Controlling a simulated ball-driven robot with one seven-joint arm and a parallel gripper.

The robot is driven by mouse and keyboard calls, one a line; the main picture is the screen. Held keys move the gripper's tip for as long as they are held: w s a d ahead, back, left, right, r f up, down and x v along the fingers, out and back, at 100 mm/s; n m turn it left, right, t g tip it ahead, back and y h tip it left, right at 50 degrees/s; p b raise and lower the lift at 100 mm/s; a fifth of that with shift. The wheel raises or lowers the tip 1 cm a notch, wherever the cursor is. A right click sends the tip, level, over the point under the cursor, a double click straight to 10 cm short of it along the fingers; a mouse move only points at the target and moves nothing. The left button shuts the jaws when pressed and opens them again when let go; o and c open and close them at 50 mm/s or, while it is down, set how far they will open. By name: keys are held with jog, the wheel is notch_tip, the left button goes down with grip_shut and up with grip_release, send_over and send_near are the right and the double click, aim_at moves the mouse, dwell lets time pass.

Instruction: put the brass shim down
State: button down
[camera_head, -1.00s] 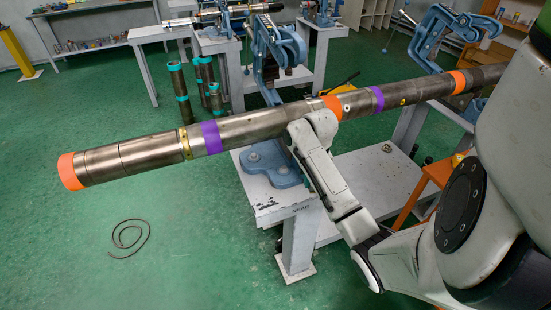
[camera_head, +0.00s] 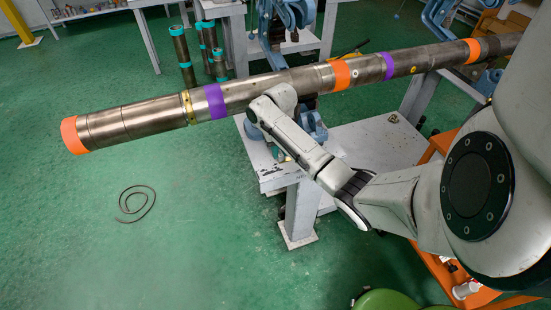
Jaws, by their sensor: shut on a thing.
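My arm reaches in from the right, and its pale outer end lies in front of the long steel pipe (camera_head: 140,119). My gripper's fingers do not show; they seem hidden behind or below that end of the arm. I see no separate brass shim, and cannot tell whether it is in the hidden jaws. A narrow brass-coloured ring (camera_head: 188,108) sits around the pipe beside a purple band (camera_head: 215,101); I cannot tell whether it is the shim. The grey bench (camera_head: 268,178) stands beneath the arm's end.
The blue vise (camera_head: 318,128) at the bench is partly hidden by my arm. A wider grey table (camera_head: 375,143) lies behind my arm, with a small object (camera_head: 393,118) on it. A coiled strip (camera_head: 135,204) lies on the open green floor at left.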

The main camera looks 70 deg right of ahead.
aim_at(276, 166)
jog(key=shift+w+a+f, duration=0.1)
jog(key=shift+w+f, duration=0.35)
jog(key=shift+f, duration=0.05)
jog(key=shift+w+a+f, duration=0.1)
jog(key=shift+w+f, duration=0.05)
jog(key=shift+f, duration=1.65)
jog(key=shift+f, duration=0.1)
jog(key=c, duration=1)
grip_release()
